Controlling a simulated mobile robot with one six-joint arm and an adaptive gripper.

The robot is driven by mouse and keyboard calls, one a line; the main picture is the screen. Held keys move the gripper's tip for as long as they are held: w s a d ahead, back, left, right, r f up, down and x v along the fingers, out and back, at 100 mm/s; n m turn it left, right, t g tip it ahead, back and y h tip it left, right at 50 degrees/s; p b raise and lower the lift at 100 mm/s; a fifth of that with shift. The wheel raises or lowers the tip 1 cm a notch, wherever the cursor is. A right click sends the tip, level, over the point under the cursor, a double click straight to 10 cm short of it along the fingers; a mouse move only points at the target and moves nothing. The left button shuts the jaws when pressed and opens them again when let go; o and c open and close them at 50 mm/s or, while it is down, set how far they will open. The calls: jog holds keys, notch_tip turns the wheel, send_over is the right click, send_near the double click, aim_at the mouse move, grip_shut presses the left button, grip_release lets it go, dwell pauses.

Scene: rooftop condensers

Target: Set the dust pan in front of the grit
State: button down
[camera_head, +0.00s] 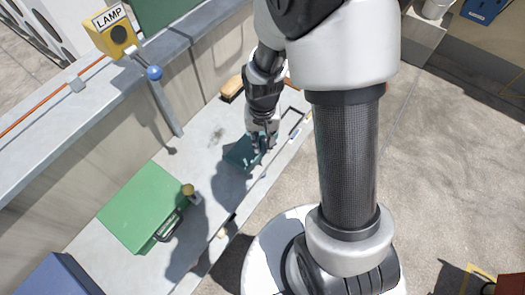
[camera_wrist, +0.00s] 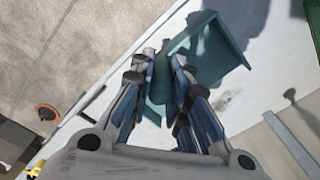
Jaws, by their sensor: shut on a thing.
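The dust pan (camera_head: 241,154) is teal, with a flat tray and a handle. My gripper (camera_head: 263,145) is shut on its handle, over the pale ledge. In the wrist view the handle lies between the fingers (camera_wrist: 165,70) and the tray (camera_wrist: 212,42) extends to the upper right. I cannot tell whether the pan touches the ledge.
A green case (camera_head: 143,207) with a black handle and a brass-coloured knob (camera_head: 188,190) stand nearer on the ledge. A wooden block-like item (camera_head: 232,88) lies farther back.

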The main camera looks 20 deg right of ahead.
aim_at(263, 150)
jog(key=shift+f+b, duration=0.7)
jog(key=shift+f, duration=1.55)
jog(key=shift+f, duration=0.15)
jog(key=c, duration=1.5)
grip_release()
jog(key=shift+c, duration=0.2)
